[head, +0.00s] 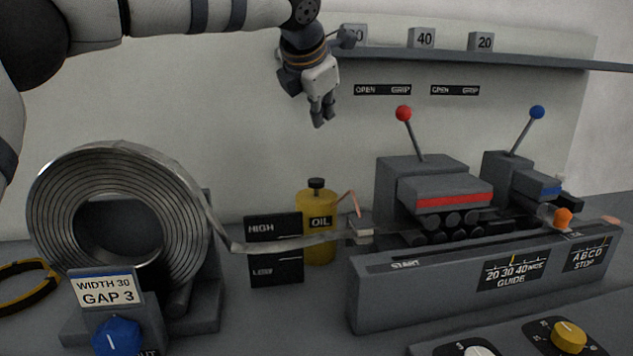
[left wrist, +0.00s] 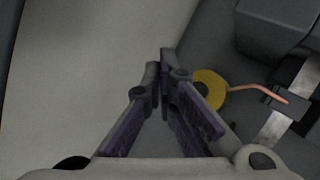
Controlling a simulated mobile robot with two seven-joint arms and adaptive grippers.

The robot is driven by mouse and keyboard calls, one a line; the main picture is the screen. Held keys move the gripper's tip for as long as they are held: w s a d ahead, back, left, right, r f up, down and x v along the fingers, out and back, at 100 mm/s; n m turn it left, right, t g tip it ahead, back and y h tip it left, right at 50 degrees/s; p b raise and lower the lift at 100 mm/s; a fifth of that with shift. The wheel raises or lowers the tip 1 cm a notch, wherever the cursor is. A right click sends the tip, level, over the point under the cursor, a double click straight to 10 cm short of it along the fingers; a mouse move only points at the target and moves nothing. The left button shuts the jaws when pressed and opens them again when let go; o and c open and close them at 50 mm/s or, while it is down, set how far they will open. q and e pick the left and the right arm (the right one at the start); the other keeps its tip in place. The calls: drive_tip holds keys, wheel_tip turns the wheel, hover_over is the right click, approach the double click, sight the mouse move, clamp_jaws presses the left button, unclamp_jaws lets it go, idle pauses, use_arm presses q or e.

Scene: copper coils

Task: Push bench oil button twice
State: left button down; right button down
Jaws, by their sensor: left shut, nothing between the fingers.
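The yellow oil can (head: 319,247) stands upright behind the metal strip, with an OIL label, a thin copper-coloured spout and a dark button (head: 316,184) on its top. My left gripper (head: 320,116) is shut and empty, pointing down in the air above the can. In the left wrist view the oil can (left wrist: 208,92) shows below and just right of the shut fingertips (left wrist: 165,55). A gap shows between fingertips and button in the head view. My right gripper is not in view.
A coil of metal strip (head: 58,212) stands at left, its strip running in front of the can. A HIGH/LOW panel (head: 274,262) is left of the can. The machine with red lever (head: 404,113) and blue lever (head: 537,112) stands right. A shelf (head: 450,56) runs above.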

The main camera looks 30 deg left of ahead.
sight(320, 181)
use_arm(q)
drive_tip(key=shift+w, duration=0.1)
drive_tip(key=shift+f, duration=4.4)
drive_tip(key=shift+f, duration=0.1)
drive_tip(key=shift+f, duration=0.35)
drive_tip(key=shift+f, duration=1)
drive_tip(key=shift+r, duration=1.4)
drive_tip(key=shift+r, duration=2.5)
